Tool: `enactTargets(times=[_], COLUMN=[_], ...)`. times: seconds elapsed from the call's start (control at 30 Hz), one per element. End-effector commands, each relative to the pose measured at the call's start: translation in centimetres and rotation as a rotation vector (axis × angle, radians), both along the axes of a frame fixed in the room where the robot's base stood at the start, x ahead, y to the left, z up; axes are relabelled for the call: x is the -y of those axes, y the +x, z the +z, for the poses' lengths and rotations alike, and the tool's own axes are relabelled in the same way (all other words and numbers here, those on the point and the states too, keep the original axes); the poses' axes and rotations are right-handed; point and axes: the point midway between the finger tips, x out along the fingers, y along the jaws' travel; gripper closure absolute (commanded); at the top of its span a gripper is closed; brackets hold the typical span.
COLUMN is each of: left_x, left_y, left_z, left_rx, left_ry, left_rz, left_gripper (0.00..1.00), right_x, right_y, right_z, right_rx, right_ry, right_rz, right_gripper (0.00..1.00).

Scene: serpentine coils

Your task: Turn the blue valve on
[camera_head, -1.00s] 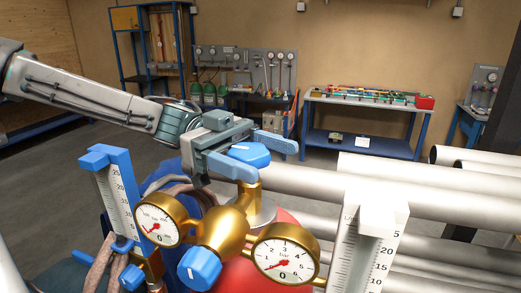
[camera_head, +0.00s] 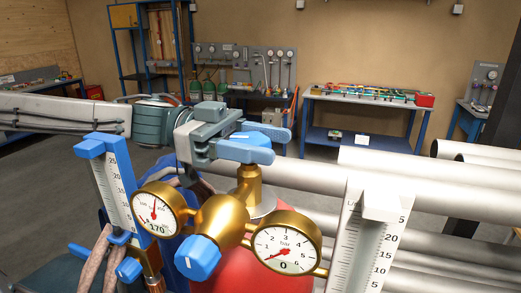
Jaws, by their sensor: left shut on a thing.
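A blue valve knob (camera_head: 243,136) sits on top of a brass stem (camera_head: 249,185) in the camera_head view. My left gripper (camera_head: 256,143) reaches in from the left and is shut on this knob, one pale blue finger on each side. The fingers hide part of the knob. A second blue knob (camera_head: 198,257) is on the front of the brass regulator body (camera_head: 222,221). The right gauge (camera_head: 283,249) reads 0. My right gripper is not in view.
A flowmeter with a blue frame (camera_head: 104,146) stands at left and a white one (camera_head: 367,240) at right, close beside the regulator. Thick pale pipes (camera_head: 430,185) run across the right. Workbenches (camera_head: 368,101) stand far back, with open floor before them.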

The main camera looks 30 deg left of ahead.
Motion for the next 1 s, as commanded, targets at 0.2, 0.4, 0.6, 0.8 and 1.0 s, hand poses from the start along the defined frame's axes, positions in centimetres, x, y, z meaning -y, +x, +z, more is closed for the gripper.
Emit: enactTargets(times=[0.2,0.4,0.6,0.8,1.0], left_x=[0.0,-0.1,-0.1,-0.1,-0.1], left_y=[0.2,0.3,0.3,0.3,0.3], left_z=[-0.3,0.0,0.1,0.1,0.0], left_rx=[0.006,0.001,-0.001,-0.001,0.0], left_ry=[-0.001,-0.005,-0.005,-0.004,-0.004], left_rz=[0.108,0.149,0.15,0.149,0.149], left_gripper=[0.71,0.71,0.71,0.27,0.26], right_x=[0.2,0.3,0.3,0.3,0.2], right_y=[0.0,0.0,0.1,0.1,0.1], right_z=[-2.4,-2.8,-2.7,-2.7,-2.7], right_rx=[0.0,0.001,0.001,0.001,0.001], right_ry=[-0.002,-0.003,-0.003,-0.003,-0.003], right_rz=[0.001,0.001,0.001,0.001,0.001], right_gripper=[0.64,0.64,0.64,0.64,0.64])
